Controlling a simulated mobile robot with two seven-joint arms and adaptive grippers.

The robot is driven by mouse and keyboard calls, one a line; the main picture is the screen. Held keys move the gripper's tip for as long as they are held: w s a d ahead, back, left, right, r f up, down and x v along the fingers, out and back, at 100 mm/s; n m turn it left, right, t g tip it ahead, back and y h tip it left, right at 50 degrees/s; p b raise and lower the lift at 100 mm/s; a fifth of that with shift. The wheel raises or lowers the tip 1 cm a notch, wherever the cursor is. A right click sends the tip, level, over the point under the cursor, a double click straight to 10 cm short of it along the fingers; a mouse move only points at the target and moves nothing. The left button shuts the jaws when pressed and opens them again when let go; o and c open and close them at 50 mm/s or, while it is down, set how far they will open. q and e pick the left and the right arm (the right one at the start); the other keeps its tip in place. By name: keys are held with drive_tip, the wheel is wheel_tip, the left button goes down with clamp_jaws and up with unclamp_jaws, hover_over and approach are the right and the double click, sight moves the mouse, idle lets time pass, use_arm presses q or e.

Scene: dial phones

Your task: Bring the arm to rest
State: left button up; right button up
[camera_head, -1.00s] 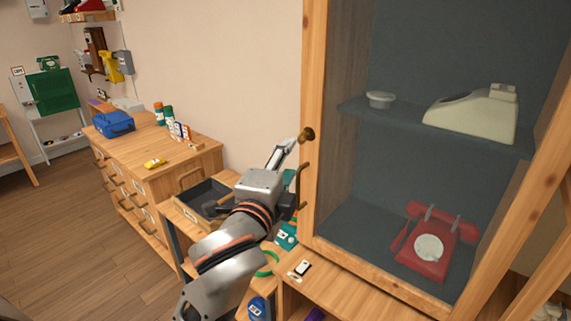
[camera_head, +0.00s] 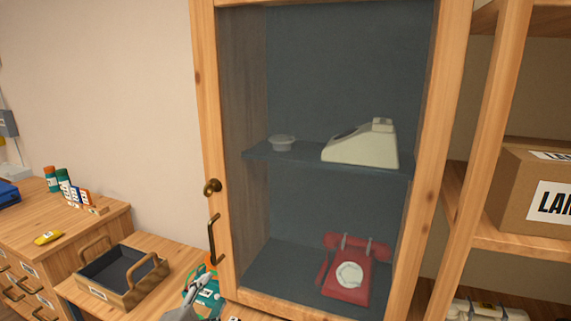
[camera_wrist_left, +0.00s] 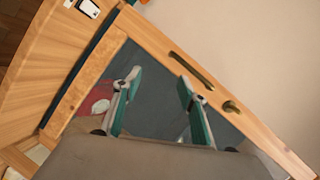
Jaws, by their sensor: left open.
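My left gripper (camera_head: 192,290) shows only in part at the bottom edge of the head view, in front of the cabinet's lower left corner. In the left wrist view my left gripper (camera_wrist_left: 159,82) is open, with its two teal-padded fingers spread and nothing between them. Beyond the fingers is the cabinet front, with a long dark handle (camera_wrist_left: 191,70) and a round knob (camera_wrist_left: 231,107). I cannot tell whether the fingers touch it. My right gripper is in neither view.
The wooden cabinet (camera_head: 205,120) holds a red dial phone (camera_head: 349,277) below, with a cream device (camera_head: 362,145) and small bowl (camera_head: 282,143) above. An open tray (camera_head: 125,298) stands left. A cardboard box (camera_head: 520,190) sits on the right shelf.

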use_arm(q)
drive_tip(key=s+a+f+n+g, duration=0.1)
drive_tip(key=s+f+n, duration=0.2)
drive_tip(key=s+f, duration=0.4)
drive_tip(key=s+a+f+n+g, duration=0.2)
drive_tip(key=s+f, duration=0.5)
drive_tip(key=f, duration=0.7)
drive_tip(key=s+a+f+n+g+h, duration=0.1)
drive_tip(key=s+a+f+n, duration=0.1)
drive_tip(key=s+f+n, duration=0.2)
drive_tip(key=s+f, duration=0.3)
drive_tip(key=f, duration=0.4)
drive_tip(key=shift+s+f+n+g, duration=0.15)
drive_tip(key=shift+f+n+g, duration=0.15)
drive_tip(key=shift+f+n, duration=0.1)
